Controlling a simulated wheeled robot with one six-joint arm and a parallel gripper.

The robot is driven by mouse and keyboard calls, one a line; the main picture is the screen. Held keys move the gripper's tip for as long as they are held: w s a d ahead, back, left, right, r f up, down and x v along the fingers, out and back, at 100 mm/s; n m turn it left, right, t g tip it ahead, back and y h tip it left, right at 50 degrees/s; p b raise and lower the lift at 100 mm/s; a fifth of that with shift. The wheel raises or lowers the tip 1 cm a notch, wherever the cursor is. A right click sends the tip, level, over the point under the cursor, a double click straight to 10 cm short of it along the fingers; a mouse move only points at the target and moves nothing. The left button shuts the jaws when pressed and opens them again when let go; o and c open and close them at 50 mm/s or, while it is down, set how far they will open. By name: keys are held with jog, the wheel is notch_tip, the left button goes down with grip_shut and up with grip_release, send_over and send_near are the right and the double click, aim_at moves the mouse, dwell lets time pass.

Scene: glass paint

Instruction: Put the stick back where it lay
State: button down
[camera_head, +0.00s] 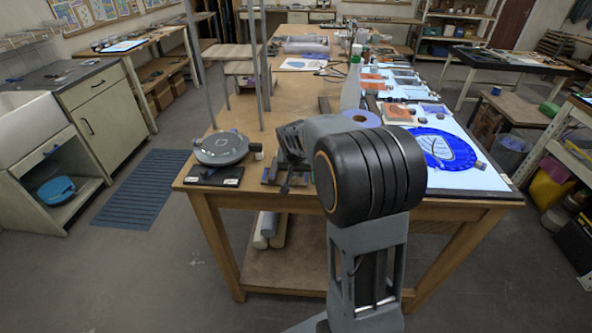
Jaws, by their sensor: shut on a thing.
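My gripper (287,178) is low over the near edge of the wooden table (308,97), left of my large dark arm joint. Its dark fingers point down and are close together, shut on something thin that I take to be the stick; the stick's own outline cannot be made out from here. Dark small pieces (270,174) lie on the table just left of the fingers. Whether the fingers or the stick touch them cannot be told. My arm hides the table right of the gripper.
A grey round turntable (220,147) stands left of the gripper on a dark base, with a small jar (257,152) beside it. Stool legs rise behind the turntable.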

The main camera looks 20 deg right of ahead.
jog(key=shift+f, duration=0.25)
jog(key=c, duration=0.9)
grip_release()
jog(key=v, duration=1.4)
jog(key=s+a+f+n, duration=0.2)
jog(key=s+f, duration=0.1)
jog(key=s, duration=0.2)
jog(key=s+a+f+n+y, duration=0.1)
jog(key=s+a+f+n, duration=0.1)
jog(key=s, duration=0.4)
jog(key=s+a+f+n+y+b, duration=0.1)
jog(key=s+a+f, duration=0.3)
jog(key=s, duration=0.2)
jog(key=shift+f+n+g, duration=0.25)
jog(key=shift+n+g, duration=0.05)
jog(key=shift+n, duration=0.1)
